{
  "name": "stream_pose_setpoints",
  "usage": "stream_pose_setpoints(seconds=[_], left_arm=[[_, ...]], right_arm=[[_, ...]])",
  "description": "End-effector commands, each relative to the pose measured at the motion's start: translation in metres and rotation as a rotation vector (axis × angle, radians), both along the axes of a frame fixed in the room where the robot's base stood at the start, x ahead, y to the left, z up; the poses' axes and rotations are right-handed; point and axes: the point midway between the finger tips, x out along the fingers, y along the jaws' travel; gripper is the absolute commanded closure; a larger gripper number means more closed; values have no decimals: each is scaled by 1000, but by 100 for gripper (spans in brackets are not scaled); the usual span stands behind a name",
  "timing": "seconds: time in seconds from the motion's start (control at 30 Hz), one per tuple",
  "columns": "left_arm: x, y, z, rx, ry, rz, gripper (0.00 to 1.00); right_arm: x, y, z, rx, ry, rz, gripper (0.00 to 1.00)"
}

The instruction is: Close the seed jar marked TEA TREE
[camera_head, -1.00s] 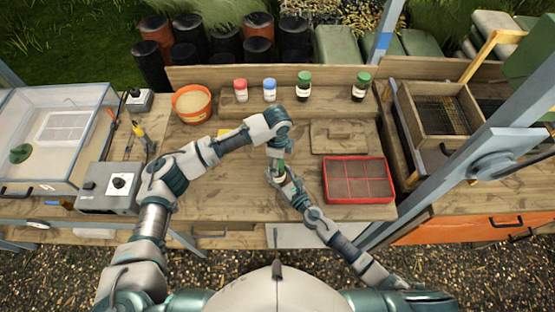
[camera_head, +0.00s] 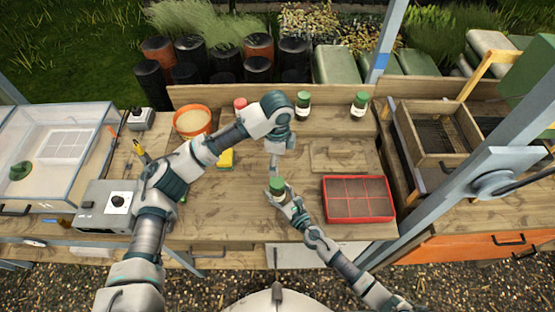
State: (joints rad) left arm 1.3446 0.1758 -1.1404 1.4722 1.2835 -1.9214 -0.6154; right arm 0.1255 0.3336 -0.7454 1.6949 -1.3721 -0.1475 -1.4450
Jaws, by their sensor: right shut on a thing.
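A jar with a green cap (camera_head: 277,185) stands upright in my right gripper (camera_head: 277,195), which is shut on it above the front middle of the bench. The cap sits on top of the jar; how tight it is cannot be told. Its label is not readable, so I cannot tell whether it says TEA TREE. My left gripper (camera_head: 274,166) points down just above and behind the cap, apart from it as far as I can see. Its fingers are too small to tell open from shut.
Two green-capped jars (camera_head: 303,105) (camera_head: 359,106) and a red-capped jar (camera_head: 240,106) stand on the back shelf. A red divided tray (camera_head: 391,201) lies right of my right gripper. A wooden board (camera_head: 340,157), orange tub (camera_head: 193,121) and yellow sponge (camera_head: 226,159) are nearby.

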Motion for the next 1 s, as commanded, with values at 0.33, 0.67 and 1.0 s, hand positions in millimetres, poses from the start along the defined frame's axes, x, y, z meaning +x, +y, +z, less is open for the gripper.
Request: stream_pose_setpoints(seconds=[0.33, 0.67, 1.0], left_arm=[[0, 0, 0, 0, 0, 0, 20], [0, 0, 0, 0, 0, 0, 20], [0, 0, 0, 0, 0, 0, 20]], right_arm=[[0, 0, 0, 0, 0, 0, 11], [-18, -12, -2, 0, 2, -1, 11], [-76, -52, -2, -4, 1, 2, 11]])
